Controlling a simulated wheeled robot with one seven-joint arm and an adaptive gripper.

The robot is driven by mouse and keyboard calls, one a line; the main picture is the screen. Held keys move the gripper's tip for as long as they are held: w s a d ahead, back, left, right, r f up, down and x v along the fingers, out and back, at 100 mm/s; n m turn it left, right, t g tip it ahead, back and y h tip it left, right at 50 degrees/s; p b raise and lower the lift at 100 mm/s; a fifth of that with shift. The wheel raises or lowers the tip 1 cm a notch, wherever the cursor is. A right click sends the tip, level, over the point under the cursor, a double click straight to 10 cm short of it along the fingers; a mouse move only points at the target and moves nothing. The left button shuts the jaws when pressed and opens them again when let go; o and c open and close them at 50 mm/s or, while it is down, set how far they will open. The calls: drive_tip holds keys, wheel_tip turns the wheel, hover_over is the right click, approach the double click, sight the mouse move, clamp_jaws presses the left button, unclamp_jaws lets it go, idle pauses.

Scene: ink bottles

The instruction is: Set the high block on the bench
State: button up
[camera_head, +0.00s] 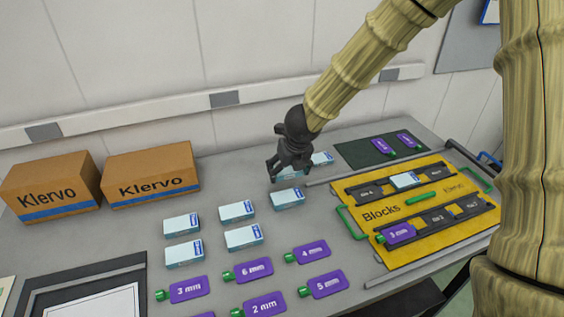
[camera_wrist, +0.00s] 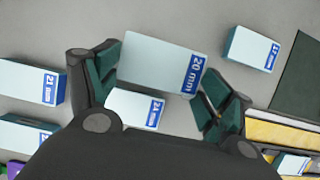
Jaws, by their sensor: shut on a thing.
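My gripper (camera_head: 284,176) is shut on a pale blue-white block marked 20 mm (camera_wrist: 160,65) toward the back of the grey bench (camera_head: 330,228). In the wrist view the block lies between the two fingers (camera_wrist: 158,88) and looks larger than its neighbours, so it appears raised above the bench. In the head view my fingers partly hide it. A 24 mm block (camera_wrist: 135,109) lies just in front, a 17 mm block (camera_wrist: 251,48) to the right, and a 21 mm block (camera_wrist: 30,84) to the left. I cannot tell from the labels which block is the high one.
A yellow Blocks tray (camera_head: 389,207) with green handles stands at right, holding a pale block (camera_head: 404,180) and a purple tag (camera_head: 397,234). More pale blocks (camera_head: 184,253) and purple tags (camera_head: 248,271) lie in front. Klervo boxes (camera_head: 150,173) stand back left; a dark mat (camera_head: 360,154) lies back right.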

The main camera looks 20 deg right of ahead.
sight(287, 168)
drive_tip(key=w, duration=0.2)
drive_tip(key=w+p, duration=0.1)
drive_tip(key=w, duration=0.1)
drive_tip(key=w+p, duration=0.1)
drive_tip(key=w, duration=0.1)
drive_tip(key=shift+w+f, duration=0.25)
drive_tip(key=shift+f, duration=1.85)
drive_tip(key=shift+f+b, duration=0.15)
drive_tip(key=shift+b, duration=0.2)
drive_tip(key=o, duration=1)
drive_tip(key=shift+o, duration=0.2)
drive_tip(key=shift+r, duration=0.2)
drive_tip(key=p+v, duration=0.1)
drive_tip(key=v, duration=1.1)
